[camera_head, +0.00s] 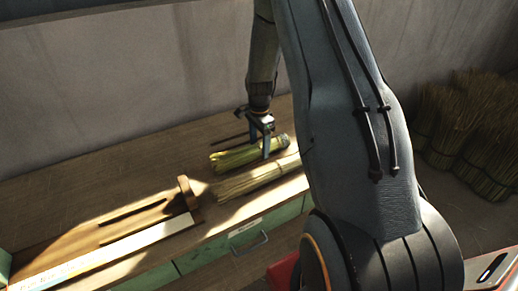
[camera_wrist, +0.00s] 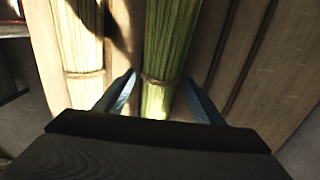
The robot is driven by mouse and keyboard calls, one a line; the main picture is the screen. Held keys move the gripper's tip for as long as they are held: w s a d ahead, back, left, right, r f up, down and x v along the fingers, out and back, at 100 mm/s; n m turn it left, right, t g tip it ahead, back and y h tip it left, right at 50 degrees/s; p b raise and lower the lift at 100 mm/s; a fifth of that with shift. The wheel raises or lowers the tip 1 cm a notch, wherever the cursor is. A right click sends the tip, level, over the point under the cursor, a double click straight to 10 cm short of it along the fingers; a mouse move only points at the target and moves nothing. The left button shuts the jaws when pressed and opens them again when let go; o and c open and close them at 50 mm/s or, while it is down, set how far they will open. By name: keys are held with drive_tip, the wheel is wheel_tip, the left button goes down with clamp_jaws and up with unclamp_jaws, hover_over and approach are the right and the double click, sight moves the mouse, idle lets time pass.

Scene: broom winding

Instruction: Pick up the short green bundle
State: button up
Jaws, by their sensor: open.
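The short green bundle (camera_head: 233,158) lies on the wooden bench, behind a longer pale straw bundle (camera_head: 250,179). My gripper (camera_head: 265,142) points down over the green bundle, towards its right end, with one finger in front of it. In the wrist view the green bundle (camera_wrist: 172,45) runs between my two open fingers (camera_wrist: 160,82), with a tie band close to the fingertips. I cannot tell whether either finger touches it. The pale bundle (camera_wrist: 78,35) lies to the left, outside the fingers. My arm hides part of the bench at the right.
The bench (camera_head: 75,190) stands against a grey wall. A slotted wooden fixture (camera_head: 185,193) and a long pale ruler-like strip (camera_head: 120,243) lie at the left. A green drawer with a handle (camera_head: 250,243) is in front. Several brush bundles (camera_head: 465,130) stand at the far right.

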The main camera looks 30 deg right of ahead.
drive_tip(key=shift+f, duration=0.15)
drive_tip(key=c, duration=1.1)
drive_tip(key=shift+c, duration=0.2)
